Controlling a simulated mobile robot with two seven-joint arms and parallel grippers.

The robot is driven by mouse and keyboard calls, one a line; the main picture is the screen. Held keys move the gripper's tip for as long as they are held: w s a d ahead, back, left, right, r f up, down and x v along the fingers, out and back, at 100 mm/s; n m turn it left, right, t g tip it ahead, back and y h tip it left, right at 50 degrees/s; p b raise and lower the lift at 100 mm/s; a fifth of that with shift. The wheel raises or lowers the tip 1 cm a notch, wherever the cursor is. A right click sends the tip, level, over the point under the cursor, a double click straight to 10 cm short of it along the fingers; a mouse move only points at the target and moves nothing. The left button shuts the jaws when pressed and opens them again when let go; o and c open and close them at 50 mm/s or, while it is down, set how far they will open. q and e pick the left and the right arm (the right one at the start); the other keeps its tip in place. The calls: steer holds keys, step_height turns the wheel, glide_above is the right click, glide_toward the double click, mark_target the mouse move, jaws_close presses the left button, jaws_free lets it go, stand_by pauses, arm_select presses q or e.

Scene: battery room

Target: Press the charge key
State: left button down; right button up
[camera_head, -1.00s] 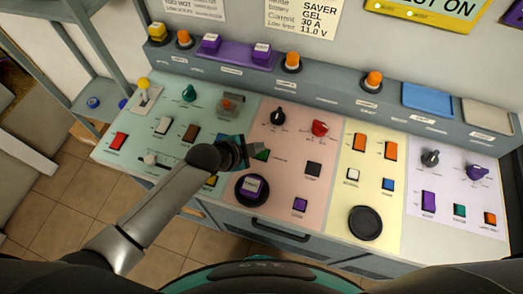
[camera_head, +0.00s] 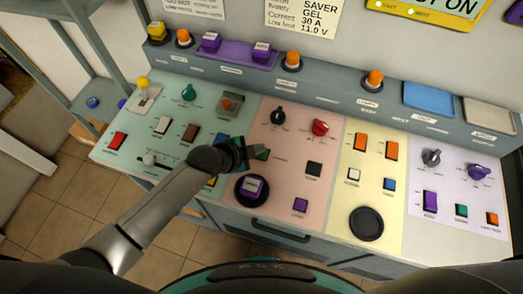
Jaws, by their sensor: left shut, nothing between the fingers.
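The control desk (camera_head: 335,205) carries coloured panels of keys and knobs, with labels too small to read surely, so I cannot tell for certain which is the charge key. My left gripper (camera_head: 251,153) is shut and empty, over the border of the green and pink panels. A green key (camera_head: 263,154) shows just right of its fingertips, partly hidden by them. I cannot tell whether they touch. A dark key (camera_head: 314,168) and a purple key (camera_head: 300,205) are farther right on the pink panel. My right gripper is out of view.
An empty black round pad (camera_head: 366,223) is on the yellow panel.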

arm_select(q)
steer(key=shift+f, duration=0.35)
stand_by(0.5)
steer(key=shift+r+p, duration=0.7)
steer(key=shift+r, duration=0.2)
steer(key=shift+r, duration=0.1)
step_height(320, 180, up, 5)
steer(key=p, duration=0.5)
stand_by(0.4)
